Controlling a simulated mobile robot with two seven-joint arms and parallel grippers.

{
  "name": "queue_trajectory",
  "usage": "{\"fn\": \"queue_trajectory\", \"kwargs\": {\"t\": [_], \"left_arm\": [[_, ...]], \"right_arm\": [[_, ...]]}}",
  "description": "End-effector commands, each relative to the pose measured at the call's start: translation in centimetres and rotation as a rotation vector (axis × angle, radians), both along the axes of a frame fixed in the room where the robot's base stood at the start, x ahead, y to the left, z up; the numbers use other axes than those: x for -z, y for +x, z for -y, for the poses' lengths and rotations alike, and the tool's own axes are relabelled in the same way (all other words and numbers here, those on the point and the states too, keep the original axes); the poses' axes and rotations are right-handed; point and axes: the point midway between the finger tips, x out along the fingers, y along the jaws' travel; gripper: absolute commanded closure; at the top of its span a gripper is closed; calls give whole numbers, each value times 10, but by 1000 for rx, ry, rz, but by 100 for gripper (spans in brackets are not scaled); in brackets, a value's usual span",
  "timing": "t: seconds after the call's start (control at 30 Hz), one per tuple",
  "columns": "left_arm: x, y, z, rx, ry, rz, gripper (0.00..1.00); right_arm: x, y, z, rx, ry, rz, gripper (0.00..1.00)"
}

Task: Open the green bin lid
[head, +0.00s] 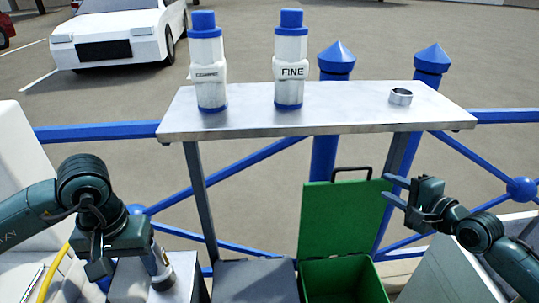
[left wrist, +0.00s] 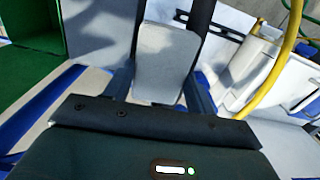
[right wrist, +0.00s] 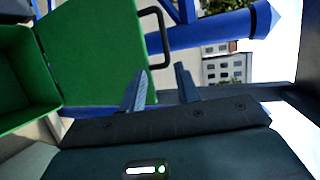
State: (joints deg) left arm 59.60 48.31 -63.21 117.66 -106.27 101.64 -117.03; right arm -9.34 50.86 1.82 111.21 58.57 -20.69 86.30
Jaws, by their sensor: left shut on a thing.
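The green bin (head: 345,285) stands low at front right, its inside showing. Its green lid (head: 340,220) is raised, standing up at the back, with a dark handle (head: 352,170) on its top edge. The lid (right wrist: 95,50) and handle (right wrist: 160,38) also show in the right wrist view. My right gripper (head: 392,191) is open and empty, just right of the lid and apart from the handle. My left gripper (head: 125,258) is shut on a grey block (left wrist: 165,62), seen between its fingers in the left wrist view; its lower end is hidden.
A metal table (head: 330,117) behind the bin holds two white-and-blue bottles (head: 208,75) (head: 290,70) and a metal ring (head: 400,96). Blue rails and posts (head: 333,62) stand behind. A grey box (head: 255,281) is left of the bin. A yellow hose (left wrist: 275,60) runs near my left gripper.

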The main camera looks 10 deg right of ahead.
Motion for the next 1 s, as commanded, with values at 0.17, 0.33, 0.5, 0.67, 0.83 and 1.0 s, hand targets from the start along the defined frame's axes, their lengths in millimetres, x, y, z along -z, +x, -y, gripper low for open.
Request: {"fn": "queue_trajectory", "kwargs": {"t": [0.17,0.33,0.5,0.67,0.83,1.0], "left_arm": [[3,0,0,0,0,0,66],[3,0,0,0,0,0,66],[3,0,0,0,0,0,66],[3,0,0,0,0,0,66],[5,0,0,0,0,0,66],[6,0,0,0,0,0,66]], "right_arm": [[-3,-8,-9,-24,38,24,68],[-3,0,-11,-24,46,30,68],[0,20,-19,-25,45,33,68],[7,44,-28,-24,46,32,68],[13,70,-37,-24,44,31,68],[19,90,-44,-24,44,30,68]]}}
